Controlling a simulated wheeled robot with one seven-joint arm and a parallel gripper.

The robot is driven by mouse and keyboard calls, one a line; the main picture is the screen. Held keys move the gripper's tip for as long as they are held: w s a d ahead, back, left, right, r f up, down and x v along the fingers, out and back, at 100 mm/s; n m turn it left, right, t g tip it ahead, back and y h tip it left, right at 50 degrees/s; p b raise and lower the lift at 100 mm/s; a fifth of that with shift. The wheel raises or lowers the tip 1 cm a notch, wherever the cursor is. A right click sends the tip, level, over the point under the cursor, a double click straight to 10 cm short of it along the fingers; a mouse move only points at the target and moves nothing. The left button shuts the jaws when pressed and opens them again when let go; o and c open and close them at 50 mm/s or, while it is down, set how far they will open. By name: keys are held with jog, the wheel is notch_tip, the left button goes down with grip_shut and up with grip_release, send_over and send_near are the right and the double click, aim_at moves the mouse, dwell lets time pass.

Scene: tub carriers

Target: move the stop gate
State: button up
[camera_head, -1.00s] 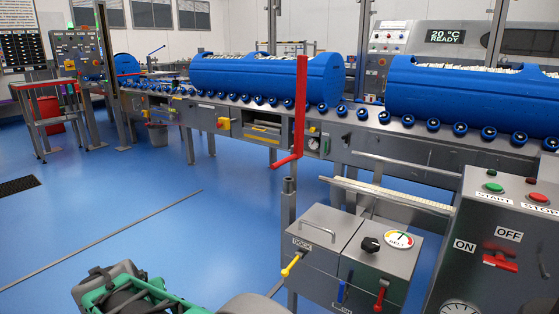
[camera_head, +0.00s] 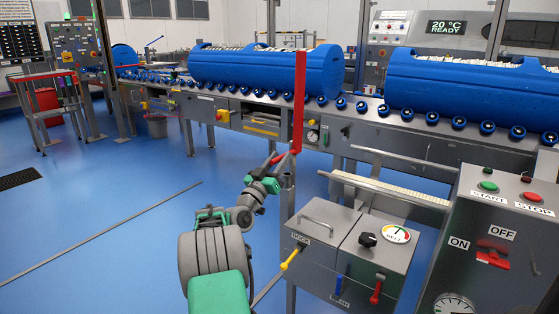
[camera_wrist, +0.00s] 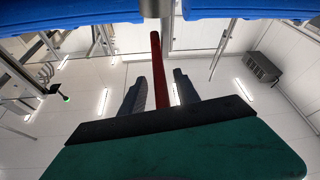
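The stop gate is a tall red upright bar (camera_head: 299,95) in front of the roller conveyor, between two blue tubs. Its lower end is partly hidden by my gripper (camera_head: 284,156), which has reached up to it from below left. In the wrist view the red bar (camera_wrist: 157,60) runs between the two dark fingers of my gripper (camera_wrist: 160,85). The fingers are apart, with a narrow gap showing on each side of the bar, so my gripper is open around it. Whether the bar touches the palm is hidden.
A blue tub (camera_head: 250,68) lies on the conveyor left of the gate and another (camera_head: 460,88) right of it. A steel dock box (camera_head: 345,250) with coloured levers stands close right of my arm. A control panel (camera_head: 495,235) is farther right. The blue floor at left is open.

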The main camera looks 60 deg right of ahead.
jog(key=shift+d+r, duration=0.1)
jog(key=shift+d, duration=0.1)
jog(key=shift+c, duration=0.6)
grip_shut()
dwell(0.7)
